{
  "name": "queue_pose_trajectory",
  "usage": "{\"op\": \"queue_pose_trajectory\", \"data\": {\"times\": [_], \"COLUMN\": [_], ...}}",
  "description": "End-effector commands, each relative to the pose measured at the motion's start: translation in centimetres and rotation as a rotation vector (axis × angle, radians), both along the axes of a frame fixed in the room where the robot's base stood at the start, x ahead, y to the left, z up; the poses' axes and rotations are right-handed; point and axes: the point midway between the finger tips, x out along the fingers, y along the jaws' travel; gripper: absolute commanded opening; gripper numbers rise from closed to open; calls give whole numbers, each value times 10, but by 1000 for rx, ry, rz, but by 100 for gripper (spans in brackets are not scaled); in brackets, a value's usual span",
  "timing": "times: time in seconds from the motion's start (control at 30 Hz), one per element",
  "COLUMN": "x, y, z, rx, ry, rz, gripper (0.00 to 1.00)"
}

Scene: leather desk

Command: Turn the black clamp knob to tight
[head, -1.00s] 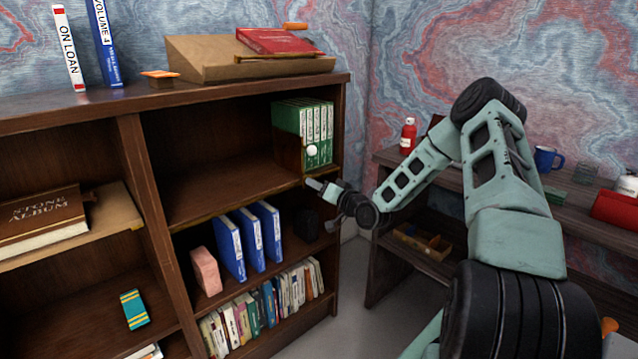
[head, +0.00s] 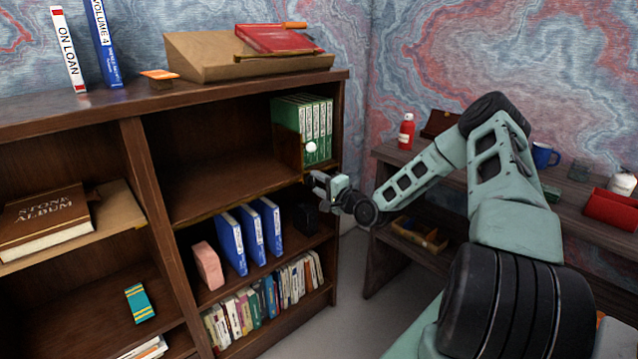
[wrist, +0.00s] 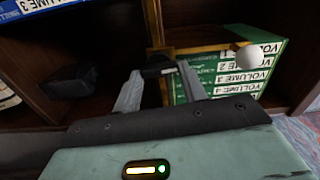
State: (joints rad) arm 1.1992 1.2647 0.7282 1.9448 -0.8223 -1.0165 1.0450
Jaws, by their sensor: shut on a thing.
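The black clamp knob (wrist: 158,70) shows in the wrist view as a dark bar between my fingertips, at the lower edge of a brass-coloured frame (wrist: 205,48). My gripper (wrist: 157,76) is shut on it, one grey finger on each side. In the head view my gripper (head: 316,178) is at the right front edge of the middle shelf, just below the brown bookend panel (head: 289,152). The knob is too small and too covered there to make out, and its turn angle cannot be read.
Green volumes (head: 318,125) stand behind the bookend, with a white ball (head: 311,147) close to my gripper. A dark block (head: 305,220) and blue binders (head: 252,238) stand on the shelf below. A side desk (head: 385,156) is at right.

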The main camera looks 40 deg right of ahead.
Motion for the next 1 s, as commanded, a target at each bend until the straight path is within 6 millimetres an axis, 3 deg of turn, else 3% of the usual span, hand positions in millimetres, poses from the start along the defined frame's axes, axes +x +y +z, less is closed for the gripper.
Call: {"op": "queue_pose_trajectory", "data": {"times": [0.77, 0.8, 0.83, 1.0], "x": [-1, -1, -1, 0], "y": [0, 0, 0, 0], "z": [-2, -2, -2, -2], "rx": [96, 96, 96, 95], "ry": [4, 4, 4, 2], "rz": [0, 0, 0, 0], "gripper": [19, 53, 61, 64]}}
